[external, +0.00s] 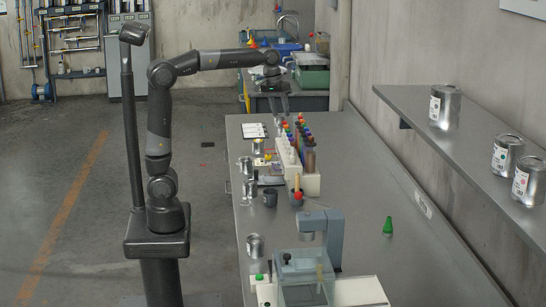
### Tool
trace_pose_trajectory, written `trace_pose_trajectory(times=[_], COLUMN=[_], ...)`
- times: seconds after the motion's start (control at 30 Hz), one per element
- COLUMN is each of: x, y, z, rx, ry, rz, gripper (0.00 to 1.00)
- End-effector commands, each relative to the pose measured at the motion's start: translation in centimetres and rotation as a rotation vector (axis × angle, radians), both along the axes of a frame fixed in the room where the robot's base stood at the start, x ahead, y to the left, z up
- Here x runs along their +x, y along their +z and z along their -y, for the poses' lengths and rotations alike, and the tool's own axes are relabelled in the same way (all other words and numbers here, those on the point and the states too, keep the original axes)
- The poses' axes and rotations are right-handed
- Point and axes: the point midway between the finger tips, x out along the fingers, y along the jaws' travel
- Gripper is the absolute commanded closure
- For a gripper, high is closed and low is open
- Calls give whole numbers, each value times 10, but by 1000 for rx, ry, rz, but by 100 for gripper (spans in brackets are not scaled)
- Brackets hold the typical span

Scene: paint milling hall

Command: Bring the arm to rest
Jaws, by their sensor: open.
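My arm reaches out to the right from its column in the external view, with the upper links nearly level. My gripper (279,103) hangs pointing down above the far part of the metal bench (350,140). Its two fingers are apart and nothing shows between them. The gap between the fingertips and the bench top is hard to judge from here.
Below my gripper stands a white rack (310,184) with several coloured-cap bottles. A wall shelf (460,140) with paint cans is at right. The floor left is clear.

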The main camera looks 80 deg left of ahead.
Motion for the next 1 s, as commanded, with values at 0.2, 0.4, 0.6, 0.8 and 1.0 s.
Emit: trace_pose_trajectory(times=[0.2,0.4,0.6,0.8,1.0], x=[-64,-121,-174,-208,-218], y=[-15,-43,-82,-115,-127], z=[33,60,82,93,95], rx=[50,122,213,287,313], ry=[-210,-405,-591,-718,-761], rz=[88,164,231,274,286], gripper=[58,58,58,58,58])
